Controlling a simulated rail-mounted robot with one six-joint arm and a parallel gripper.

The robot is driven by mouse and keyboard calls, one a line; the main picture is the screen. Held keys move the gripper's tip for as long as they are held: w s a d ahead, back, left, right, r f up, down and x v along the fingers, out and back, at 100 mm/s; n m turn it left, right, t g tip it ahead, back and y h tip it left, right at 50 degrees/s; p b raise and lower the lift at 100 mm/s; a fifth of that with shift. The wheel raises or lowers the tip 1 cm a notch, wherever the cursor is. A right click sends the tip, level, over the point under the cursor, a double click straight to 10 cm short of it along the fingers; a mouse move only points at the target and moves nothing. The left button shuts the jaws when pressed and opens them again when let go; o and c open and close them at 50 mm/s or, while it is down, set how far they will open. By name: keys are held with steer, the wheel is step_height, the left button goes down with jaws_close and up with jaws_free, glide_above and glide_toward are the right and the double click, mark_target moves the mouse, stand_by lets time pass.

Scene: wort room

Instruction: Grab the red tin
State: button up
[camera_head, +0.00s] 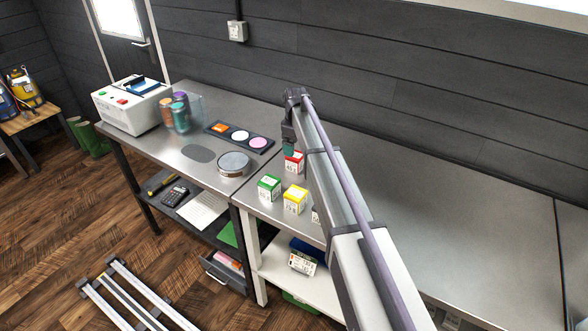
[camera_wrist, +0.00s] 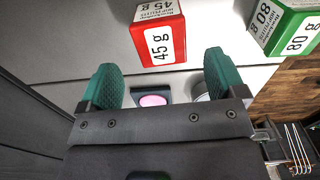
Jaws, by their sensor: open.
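The red tin (camera_head: 294,163) is a small box with white labels, standing on the metal table just below my gripper (camera_head: 289,148) in the head view. My arm covers part of its right side there. In the wrist view the red tin (camera_wrist: 158,37) reads "45 g" and lies ahead of my gripper (camera_wrist: 163,78), centred between the green fingertips. The two fingers are wide apart with nothing between them. The tin appears beyond the fingertips and not gripped.
A green tin (camera_head: 269,188) and a yellow tin (camera_head: 294,200) stand nearby; another tin is mostly hidden by my arm. A round sieve-like dish (camera_head: 234,164) and a dark tray (camera_head: 240,137) with coloured discs are to the left. The table at right is clear.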

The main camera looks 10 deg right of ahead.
mark_target(295, 158)
step_height(295, 158, down, 2)
steer(key=shift+s+d+f+b, duration=0.1)
steer(key=shift+b, duration=0.25)
step_height(295, 158, down, 5)
steer(key=b, duration=0.5)
steer(key=shift+f, duration=0.1)
steer(key=shift+r, duration=0.25)
steer(key=c, duration=1.1)
steer(key=shift+o, duration=0.2)
steer(key=shift+r, duration=0.1)
